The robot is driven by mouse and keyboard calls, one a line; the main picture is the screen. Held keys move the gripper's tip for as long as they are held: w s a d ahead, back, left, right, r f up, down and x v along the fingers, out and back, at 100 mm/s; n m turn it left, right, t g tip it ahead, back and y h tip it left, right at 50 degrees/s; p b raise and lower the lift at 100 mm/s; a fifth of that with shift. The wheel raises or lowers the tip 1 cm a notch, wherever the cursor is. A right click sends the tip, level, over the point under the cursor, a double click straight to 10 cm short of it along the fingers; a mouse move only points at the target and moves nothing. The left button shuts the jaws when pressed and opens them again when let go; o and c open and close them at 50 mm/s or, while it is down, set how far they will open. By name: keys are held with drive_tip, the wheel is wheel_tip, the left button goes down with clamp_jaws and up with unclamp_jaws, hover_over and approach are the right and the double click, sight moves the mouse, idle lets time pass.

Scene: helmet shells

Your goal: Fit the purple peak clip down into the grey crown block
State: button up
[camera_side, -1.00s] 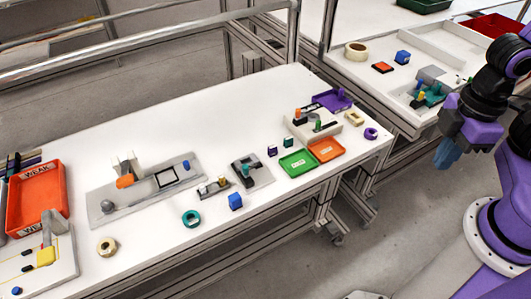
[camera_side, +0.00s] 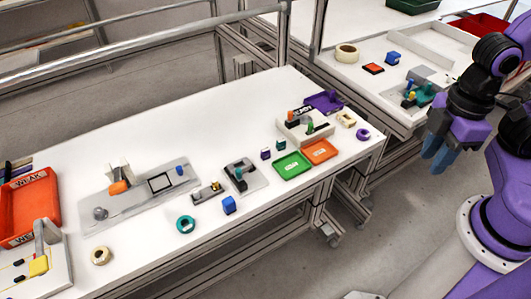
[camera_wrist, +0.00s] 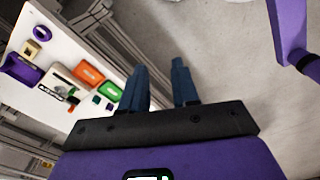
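My gripper (camera_side: 433,163) hangs in the air to the right of the long white table, well apart from everything on it. In the wrist view its two blue fingers (camera_wrist: 159,66) are spread with nothing between them. A small dark purple block (camera_side: 265,154) stands near the green tray; it may be the purple peak clip, but it is too small to be sure. A purple ring (camera_side: 362,134) lies near the table's right end. A grey fixture with a dark block (camera_side: 246,170) sits left of the green tray; I cannot tell whether it is the grey crown block.
The green tray (camera_side: 292,165), orange tray (camera_side: 320,151) and purple tray (camera_side: 323,102) crowd the table's right part. Open floor lies below my gripper.

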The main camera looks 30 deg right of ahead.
drive_tip(key=w+a+n, duration=0.1)
drive_tip(key=w+a, duration=0.6)
drive_tip(key=w, duration=0.3)
drive_tip(key=n, duration=0.4)
hover_over(266, 148)
wheel_tip(266, 148, down, 7)
wheel_tip(266, 148, down, 17)
drive_tip(key=shift+a+r, duration=0.1)
drive_tip(key=shift+a, duration=0.05)
clamp_jaws()
